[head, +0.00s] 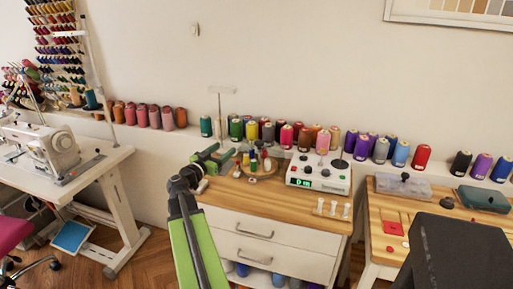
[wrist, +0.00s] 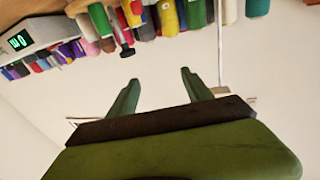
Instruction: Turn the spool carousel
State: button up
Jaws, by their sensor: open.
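The spool carousel (head: 264,178) is a small round wooden stand on the light wooden tabletop in the head view. It bears several small coloured spools, among them yellow, red and green ones. My green gripper (head: 227,162) is at its left side, a short way off, and appears apart from it. In the wrist view my gripper (wrist: 159,84) has its two fingers spread, with only pale wall between them. Some spools of the carousel (wrist: 132,12) show at the top of that upside-down view, partly cut off. I cannot tell the exact gap to the carousel.
A white control box (head: 319,174) with a green display stands just right of the carousel. Large thread cones (head: 286,136) line the ledge behind. A thin thread stand (head: 220,110) rises behind my gripper. Three small white pegs (head: 333,209) stand at the front right of the tabletop.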

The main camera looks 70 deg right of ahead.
aim_at(264, 147)
jog(key=s+f+m+g+y, duration=0.1)
jog(key=s+f+m+g, duration=0.15)
jog(key=s, duration=0.25)
jog(key=shift+n, duration=0.45)
jog(key=x, duration=1.8)
jog(key=shift+s+r, duration=0.15)
jog(key=shift+s, duration=0.1)
jog(key=shift+c, duration=0.2)
grip_shut()
